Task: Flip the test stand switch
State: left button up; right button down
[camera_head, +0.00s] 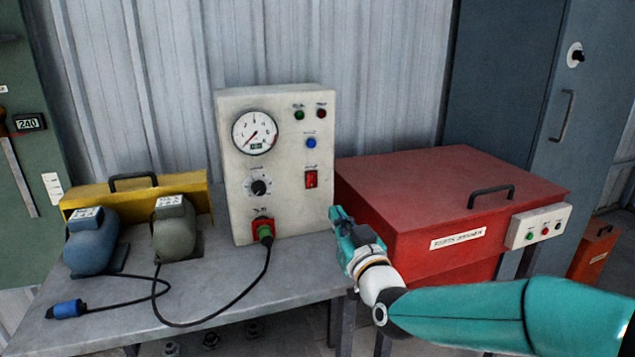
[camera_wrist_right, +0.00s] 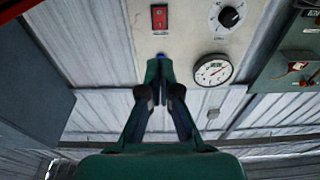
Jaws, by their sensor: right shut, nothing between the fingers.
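The test stand (camera_head: 233,192) is an upright pale panel at the back of the grey bench, with a red rocker switch (camera_head: 311,179) on its right side. The switch also shows in the right wrist view (camera_wrist_right: 159,17), where the panel appears upside down. My right gripper (camera_head: 336,211) is shut and empty, below and to the right of the switch in the head view. In the wrist view its closed fingertips (camera_wrist_right: 158,66) overlap the blue button (camera_wrist_right: 160,55); the switch is clear of them. I cannot tell the exact gap to the panel. My left gripper is not in view.
A red lidded box (camera_head: 430,200) stands right of the panel, near my right arm. Blue (camera_head: 90,245) and grey-green (camera_head: 175,230) motors sit left on the bench. A black cable (camera_head: 245,305) loops from the panel's green plug (camera_head: 265,232) across the bench front.

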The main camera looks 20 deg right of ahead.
aim_at(312, 176)
jog(key=w, duration=0.4)
jog(key=w+r+p, duration=0.1)
jog(key=w, duration=0.4)
jog(key=w+p, duration=0.1)
jog(key=w, duration=0.3)
jog(key=shift+w+a+r, duration=0.25)
